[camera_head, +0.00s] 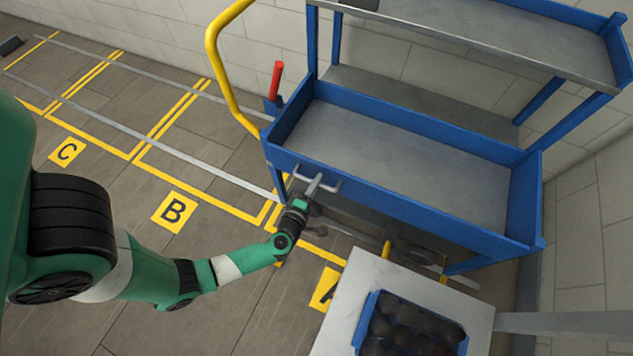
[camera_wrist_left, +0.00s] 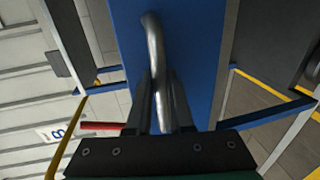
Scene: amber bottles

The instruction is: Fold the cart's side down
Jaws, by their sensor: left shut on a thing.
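The blue cart's near side (camera_head: 410,207) stands upright along the front of its middle shelf (camera_head: 400,150). A metal handle (camera_head: 331,187) sticks out from the left part of this side. My left gripper (camera_head: 312,188) is at the handle, with its fingers closed around the bar. In the left wrist view, the curved grey handle (camera_wrist_left: 154,45) runs between the fingers of my left gripper (camera_wrist_left: 162,108), against the blue side panel (camera_wrist_left: 205,45). My right gripper is not in view.
A red lever (camera_head: 277,80) and a yellow push bar (camera_head: 212,60) are at the cart's left end. A pale table (camera_head: 345,310) with a blue crate (camera_head: 372,305) of dark round things stands close in front. Floor bays marked B (camera_head: 174,212) and C (camera_head: 67,151) are clear.

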